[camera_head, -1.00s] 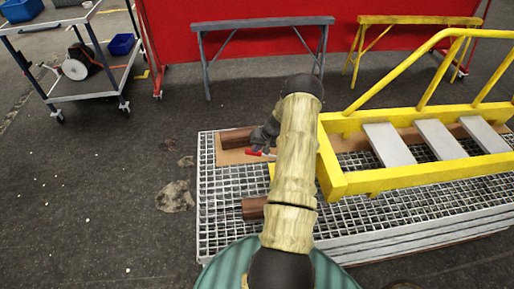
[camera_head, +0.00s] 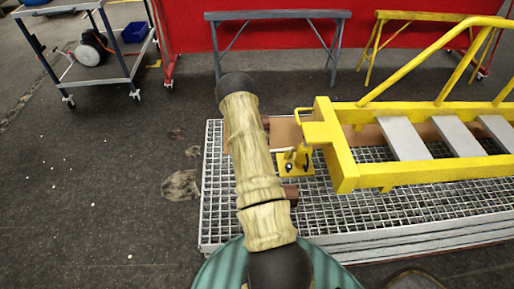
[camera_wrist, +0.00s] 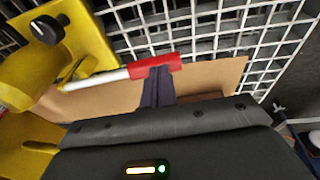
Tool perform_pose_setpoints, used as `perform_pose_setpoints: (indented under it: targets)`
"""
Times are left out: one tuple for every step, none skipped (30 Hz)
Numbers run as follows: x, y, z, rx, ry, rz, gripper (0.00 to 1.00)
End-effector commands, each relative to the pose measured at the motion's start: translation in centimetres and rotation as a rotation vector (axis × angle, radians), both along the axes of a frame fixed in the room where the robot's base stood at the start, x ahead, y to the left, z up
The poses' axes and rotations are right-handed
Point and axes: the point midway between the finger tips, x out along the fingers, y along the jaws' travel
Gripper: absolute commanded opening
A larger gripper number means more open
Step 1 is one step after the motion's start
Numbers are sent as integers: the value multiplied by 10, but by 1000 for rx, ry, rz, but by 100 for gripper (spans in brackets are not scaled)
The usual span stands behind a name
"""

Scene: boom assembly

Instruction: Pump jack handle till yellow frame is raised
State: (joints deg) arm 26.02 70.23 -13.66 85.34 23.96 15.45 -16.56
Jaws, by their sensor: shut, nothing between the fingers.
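The yellow frame (camera_head: 348,172), with its handrail, lies over a metal grating at the right in the head view. The small yellow jack (camera_head: 297,160) stands on the grating beside the frame's left end. It shows partly in the wrist view (camera_wrist: 70,45) at the upper left. The jack handle, a white rod with a red grip (camera_wrist: 130,73), crosses the middle of the wrist view. My gripper (camera_wrist: 158,72) has its dark fingers together at the red grip; I cannot tell whether they touch it. In the head view my arm hides the gripper and handle.
The grating stack (camera_head: 390,215) carries brown blocks (camera_head: 291,193) and a tan board (camera_wrist: 215,75). A grey trestle (camera_head: 280,16) and a yellow trestle (camera_head: 372,42) stand behind it. A cart (camera_head: 100,75) stands at the upper left.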

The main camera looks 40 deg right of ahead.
Motion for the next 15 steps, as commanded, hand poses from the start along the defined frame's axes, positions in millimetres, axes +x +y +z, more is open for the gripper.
perform_pose_setpoints:
  targets:
    - [0,0,-6,1,-1,-1,0]
    - [0,0,-7,1,0,-1,0]
    - [0,0,-9,2,-1,-2,0]
    - [0,0,-11,2,-1,-2,0]
    - [0,1,-12,2,-1,-2,0]
    - [0,1,-13,2,-1,-2,0]
    - [0,1,-14,3,-1,-1,0]
    - [0,1,-15,3,-1,-1,0]
    - [0,1,-16,4,0,-2,0]
    - [0,1,-17,4,0,-2,0]
    - [0,2,-17,4,0,-2,0]
    - [0,2,-18,4,0,-2,0]
    - [0,2,-18,4,0,-2,0]
    - [0,2,-18,5,1,-2,0]
    - [0,2,-19,5,1,-2,0]
